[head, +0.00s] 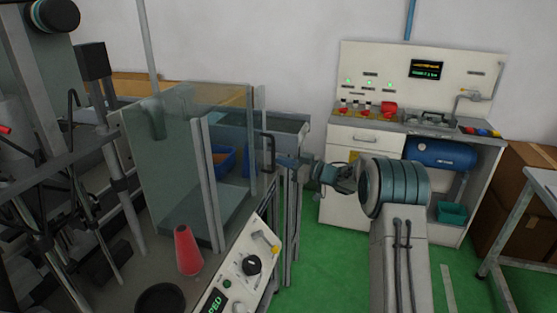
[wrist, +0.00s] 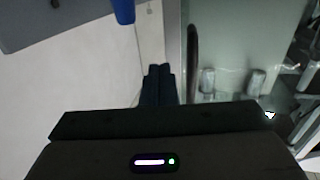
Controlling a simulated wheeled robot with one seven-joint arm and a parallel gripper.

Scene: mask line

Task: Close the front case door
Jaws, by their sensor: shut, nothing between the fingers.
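The clear-walled case (head: 165,150) stands on the machine at left of centre in the head view. A black upright handle (head: 267,152) shows at its right side; in the wrist view the handle (wrist: 192,60) stands on the clear door panel (wrist: 228,45). I cannot tell how far the door stands from its frame. My gripper (head: 284,160) reaches left from my arm to just beside the handle. The fingertips are small in the head view.
A red cone (head: 187,250) and a control panel with a knob (head: 250,265) are at the machine's front. A blue bin (head: 222,158) shows behind the case. A white workbench (head: 365,180) stands behind my arm. Green floor (head: 310,255) is open between the machine and my arm.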

